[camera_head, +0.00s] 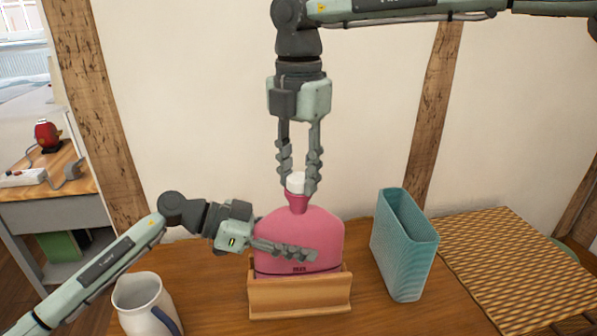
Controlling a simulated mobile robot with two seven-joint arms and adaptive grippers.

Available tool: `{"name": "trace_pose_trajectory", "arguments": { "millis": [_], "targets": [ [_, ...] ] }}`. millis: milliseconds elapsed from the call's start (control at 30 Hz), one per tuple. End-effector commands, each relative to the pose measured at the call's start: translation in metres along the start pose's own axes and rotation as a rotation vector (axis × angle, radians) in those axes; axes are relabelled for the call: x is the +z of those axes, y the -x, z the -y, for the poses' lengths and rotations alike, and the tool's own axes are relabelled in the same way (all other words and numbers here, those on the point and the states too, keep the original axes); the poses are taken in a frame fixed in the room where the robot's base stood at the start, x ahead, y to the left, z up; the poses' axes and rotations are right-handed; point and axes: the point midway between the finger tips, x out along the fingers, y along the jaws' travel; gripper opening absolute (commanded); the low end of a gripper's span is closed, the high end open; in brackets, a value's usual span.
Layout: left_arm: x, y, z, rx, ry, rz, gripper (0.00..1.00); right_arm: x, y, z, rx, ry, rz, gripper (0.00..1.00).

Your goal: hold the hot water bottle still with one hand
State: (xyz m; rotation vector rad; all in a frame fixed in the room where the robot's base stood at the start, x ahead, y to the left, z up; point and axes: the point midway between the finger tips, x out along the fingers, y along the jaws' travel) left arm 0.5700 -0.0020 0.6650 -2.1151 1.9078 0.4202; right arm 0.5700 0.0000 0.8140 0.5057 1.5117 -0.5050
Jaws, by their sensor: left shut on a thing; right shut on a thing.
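The pink hot water bottle (322,226) stands upright in a wooden holder (300,300) on the table, in the middle of the head view. Its white cap (295,183) is on top of the neck. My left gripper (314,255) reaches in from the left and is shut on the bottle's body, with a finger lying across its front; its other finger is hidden. My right gripper (299,187) points down from above and is shut on the white cap, one finger on each side.
A teal ribbed sleeve (404,250), open at the top, stands right of the holder. A white jug (143,303) is at the front left. A yellow woven mat (520,265) lies at the right. The wall is close behind the table.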

Motion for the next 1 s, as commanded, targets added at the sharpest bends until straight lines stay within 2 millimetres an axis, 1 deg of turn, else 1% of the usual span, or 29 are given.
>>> {"name": "trace_pose_trajectory", "arguments": {
  "millis": [33,67,200,233,567,667,900,1000],
  "targets": [
    [0.0,0.0,0.0,0.0,0.0,0.0,0.0,0.0,0.0,0.0,-0.001,0.001,0.001,0.0],
    [0.0,0.0,0.0,0.0,0.0,0.0,0.0,0.0,0.0,0.0,-0.001,0.001,0.001,0.33],
    [0.0,0.0,0.0,0.0,0.0,0.0,0.0,0.0,0.0,0.0,-0.001,0.002,0.001,0.5],
    [0.0,0.0,0.0,0.0,0.0,0.0,0.0,0.0,0.0,0.0,-0.001,0.003,0.0,0.52],
    [0.0,0.0,0.0,0.0,0.0,0.0,0.0,0.0,0.002,0.0,0.0,0.004,0.001,0.52],
    [0.0,0.0,0.0,0.0,0.0,0.0,0.0,0.0,0.011,-0.001,0.002,0.004,0.001,0.52],
    [0.0,0.0,0.0,0.0,0.0,0.0,0.0,0.0,0.042,-0.001,0.001,0.004,0.001,0.52],
    [0.0,0.0,0.0,0.0,0.0,0.0,0.0,0.0,0.045,0.0,0.0,0.005,0.001,0.52]
  ]
}}
